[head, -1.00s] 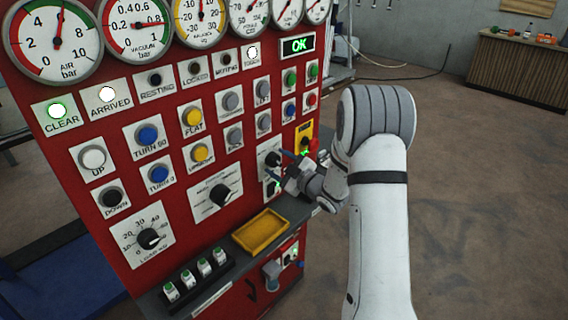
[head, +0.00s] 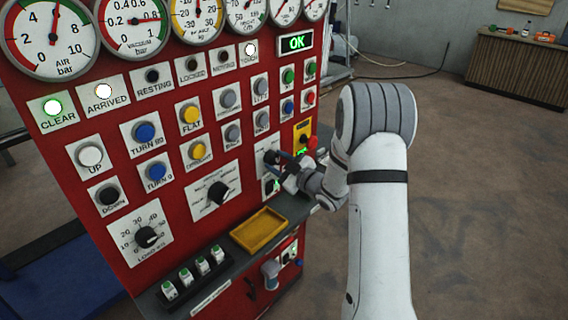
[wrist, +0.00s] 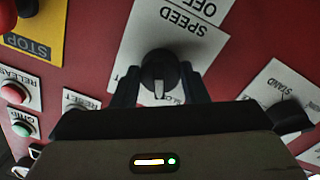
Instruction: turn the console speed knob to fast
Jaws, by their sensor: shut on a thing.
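The pointer mark faces down in that view, by the partly hidden lower lettering. My gripper (wrist: 160,82) has a dark finger on each side of the knob and is shut on it. In the head view my gripper (head: 282,165) reaches the right part of the red console (head: 240,180), and its fingers partly hide the knob.
A yellow plate marked STOP (wrist: 30,40) and a RELEASE button (wrist: 14,92) lie left of the knob in the wrist view. A yellow tray (head: 259,230) sits on the console ledge below my gripper.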

